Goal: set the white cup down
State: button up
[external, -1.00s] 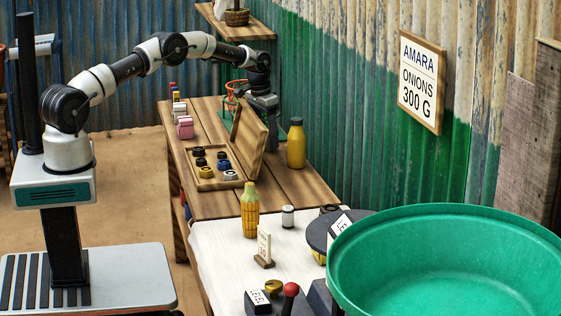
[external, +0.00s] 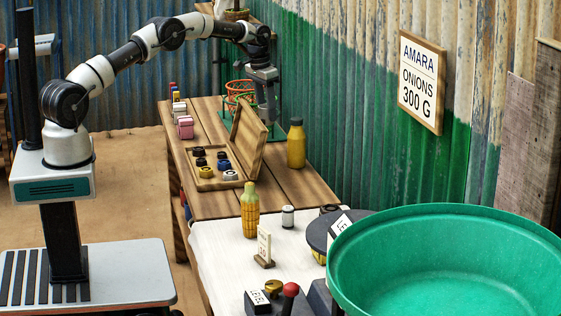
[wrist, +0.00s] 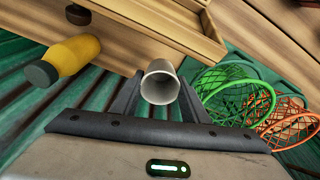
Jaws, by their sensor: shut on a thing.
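The white cup (wrist: 160,87) shows in the wrist view between the two dark fingers of my gripper (wrist: 160,98). My gripper is shut on it, and I look partly into its open, round mouth. In the external view my gripper (external: 267,112) hangs pointing down above the far end of the wooden table (external: 290,181), behind the open lid of the wooden case (external: 249,135). I cannot make out the cup in the external view.
A yellow bottle (external: 296,145) stands right of the case; it also shows in the wrist view (wrist: 78,54). Green (wrist: 234,92) and orange (wrist: 289,120) net baskets lie close to the gripper's right in the wrist view. The corrugated wall (external: 340,110) runs along the table's back.

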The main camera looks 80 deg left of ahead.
notch_tip(320, 180, up, 13)
jog(key=w+d+m+p, duration=0.1)
jog(key=w+d, duration=0.3)
jog(key=d, duration=1)
jog(key=w+d+m, duration=0.2)
jog(key=w+d, duration=0.2)
jog(key=d, duration=0.9)
jog(key=s+d+m+p, duration=0.1)
jog(key=s+d+m, duration=0.15)
jog(key=d, duration=2.05)
jog(key=s+d+m+h+p, duration=0.1)
jog(key=s+d, duration=1.1)
jog(key=d, duration=0.4)
jog(key=s+d+m+p, duration=0.1)
jog(key=s+d+m, duration=0.1)
jog(key=s+d, duration=1.2)
jog(key=shift+n, duration=0.25)
jog(key=f, duration=0.5)
jog(key=w+d+f, duration=0.1)
jog(key=f, duration=0.5)
jog(key=w+d+f+b, duration=0.1)
jog(key=f, duration=0.5)
jog(key=shift+w+f, duration=0.1)
jog(key=shift+w, duration=0.15)
jog(key=shift+f, duration=2.05)
jog(key=shift+f, duration=0.1)
